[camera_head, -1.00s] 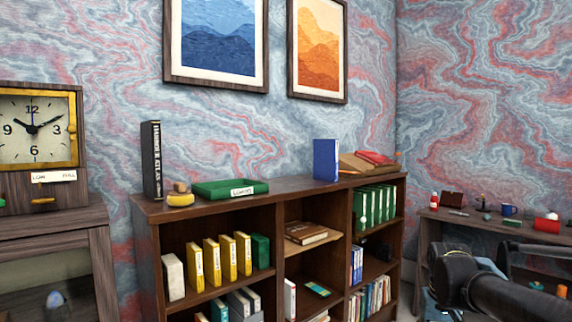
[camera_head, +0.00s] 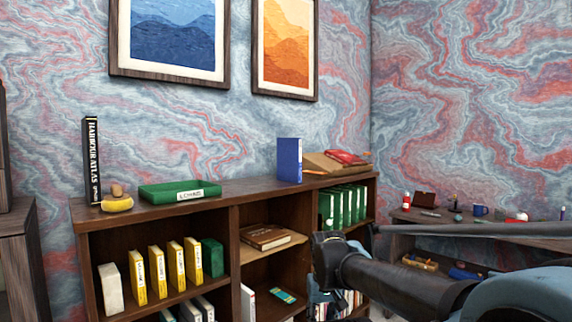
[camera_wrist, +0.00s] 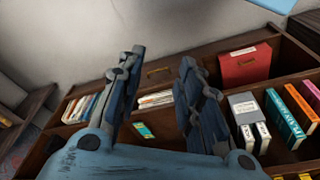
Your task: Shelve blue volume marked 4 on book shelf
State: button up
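A blue volume (camera_head: 289,160) stands upright on top of the dark wooden book shelf (camera_head: 255,193), right of its middle, in the head view. I cannot read a number on it. Several green volumes (camera_head: 342,205) stand in the upper right compartment. Several yellow volumes (camera_head: 158,271) with white labels stand in the upper left one. My gripper (camera_wrist: 158,62) is open and empty in the wrist view, with shelf compartments beyond its fingers. My arm covers the lower right of the shelf in the head view, and I cannot make out the fingertips there.
Brown books (camera_head: 266,237) lie flat in the middle compartment. A desk (camera_head: 425,220) with small items stands at right.

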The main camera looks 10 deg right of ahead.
jog(key=shift+o, duration=1.4)
jog(key=w+a+r+n+t+y, duration=0.15)
jog(key=w+a+r+y, duration=0.35)
jog(key=w+r, duration=0.5)
jog(key=n+t+y, duration=0.6)
jog(key=t, duration=0.5)
send_near(300, 144)
jog(key=shift+m, duration=0.25)
jog(key=x, duration=1)
jog(key=shift+w+a, duration=0.2)
jog(key=shift+a, duration=0.1)
jog(key=shift+w+d+x, duration=0.1)
jog(key=shift+d+x, duration=0.05)
jog(key=shift+x, duration=1.15)
jog(key=shift+w+d+x, duration=0.1)
jog(key=shift+x, duration=1.2)
grip_shut()
